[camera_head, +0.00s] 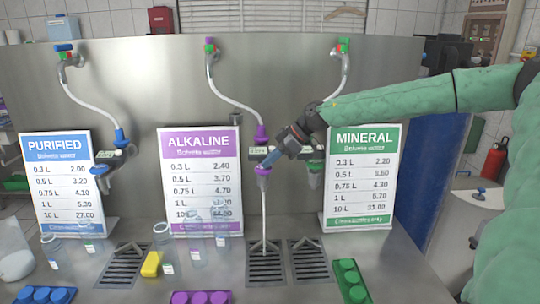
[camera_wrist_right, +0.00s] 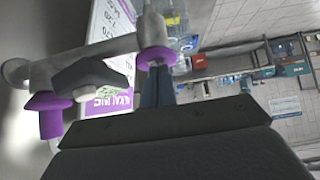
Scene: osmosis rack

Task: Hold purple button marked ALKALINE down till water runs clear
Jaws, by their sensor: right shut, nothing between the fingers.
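The ALKALINE tap has a purple collar (camera_head: 261,134) on its hose and a purple lower end (camera_head: 263,170). A pale, thin stream (camera_head: 263,212) falls from it to the drain grate (camera_head: 265,268). My right gripper (camera_head: 267,159) is shut and empty, its blue-grey fingertips at the tap just above the purple end. In the right wrist view the fingertips (camera_wrist_right: 158,82) meet a purple round part (camera_wrist_right: 156,55); I cannot tell whether they press it. Another purple piece (camera_wrist_right: 47,115) shows at left. No ALKALINE lettering is readable on a button. My left gripper is out of view.
The ALKALINE price sign (camera_head: 200,182) stands left of the tap, the MINERAL sign (camera_head: 362,175) right. Clear bottles (camera_head: 220,220) stand before the ALKALINE sign. A yellow sponge (camera_head: 151,264) and a purple block with round knobs (camera_head: 200,297) lie in front.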

